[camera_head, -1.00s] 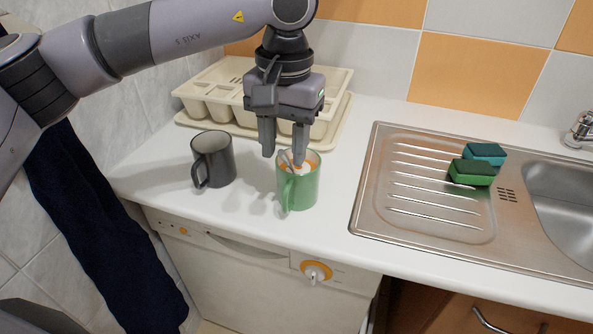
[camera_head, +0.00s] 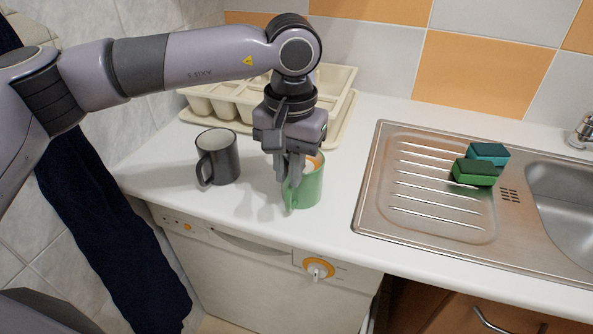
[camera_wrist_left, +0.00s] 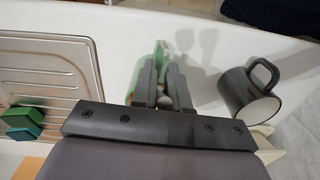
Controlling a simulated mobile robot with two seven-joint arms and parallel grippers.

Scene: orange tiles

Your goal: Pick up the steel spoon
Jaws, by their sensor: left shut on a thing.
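The green mug (camera_head: 311,186) stands upright on the white counter, with an orange and white inside at its rim. In the wrist view, parts of the green mug (camera_wrist_left: 160,53) show behind the fingers. My left gripper (camera_head: 289,178) points down at the mug's left side, its fingers close together and in front of the rim. In the wrist view the left gripper (camera_wrist_left: 164,76) is shut on a thin thing, the steel spoon, which the fingers and palm almost wholly hide. My right gripper is not in view.
A dark grey mug (camera_head: 222,160) stands left of the green mug. A cream cutlery tray (camera_head: 340,112) is behind the gripper. The steel sink (camera_head: 400,215) with green sponges (camera_head: 475,172) is at the right. The counter between mug and sink is clear.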

